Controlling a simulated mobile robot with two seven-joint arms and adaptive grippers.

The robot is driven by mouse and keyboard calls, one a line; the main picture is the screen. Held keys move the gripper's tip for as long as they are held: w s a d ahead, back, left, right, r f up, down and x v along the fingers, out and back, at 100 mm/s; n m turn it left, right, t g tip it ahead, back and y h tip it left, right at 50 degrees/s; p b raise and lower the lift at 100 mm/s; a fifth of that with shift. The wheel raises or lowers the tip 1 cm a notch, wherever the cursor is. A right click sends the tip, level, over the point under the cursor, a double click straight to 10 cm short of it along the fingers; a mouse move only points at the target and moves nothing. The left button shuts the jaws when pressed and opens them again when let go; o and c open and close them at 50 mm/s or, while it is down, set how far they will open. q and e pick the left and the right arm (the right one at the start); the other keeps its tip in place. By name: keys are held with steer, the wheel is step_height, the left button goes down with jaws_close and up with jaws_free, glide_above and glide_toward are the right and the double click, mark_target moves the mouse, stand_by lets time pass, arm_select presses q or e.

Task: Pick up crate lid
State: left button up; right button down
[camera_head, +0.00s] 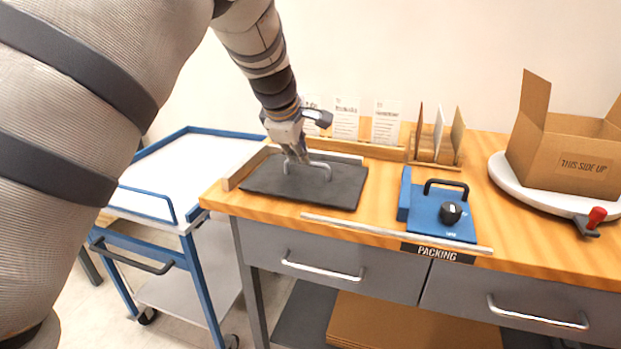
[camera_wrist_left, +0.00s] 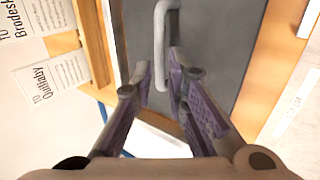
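The crate lid (camera_head: 343,192) is a flat dark grey panel with a grey bar handle (camera_head: 322,168), lying on the left end of the wooden bench. In the left wrist view the lid (camera_wrist_left: 215,40) fills the middle and its handle (camera_wrist_left: 159,45) runs up the picture. My left gripper (camera_head: 297,158) is directly above the lid at the handle. In the wrist view its two fingertips (camera_wrist_left: 160,72) are apart, one on each side of the handle's near end. I cannot tell whether either finger touches the handle. My right gripper is not in view.
A blue device (camera_head: 425,217) with a black handle and knob is right of the lid. An open cardboard box (camera_head: 560,160) stands on a white turntable (camera_head: 500,172). Address cards (camera_head: 346,118) and a wooden rack (camera_head: 437,155) line the back. A blue-framed cart (camera_head: 190,165) stands left.

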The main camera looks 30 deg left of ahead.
mark_target(307, 172)
arm_select(q)
steer(key=x, duration=0.5)
steer(key=shift+w+f+b, duration=0.25)
steer(key=shift+f+b, duration=0.05)
steer(key=shift+b, duration=0.05)
steer(key=shift+r, duration=0.15)
jaws_close()
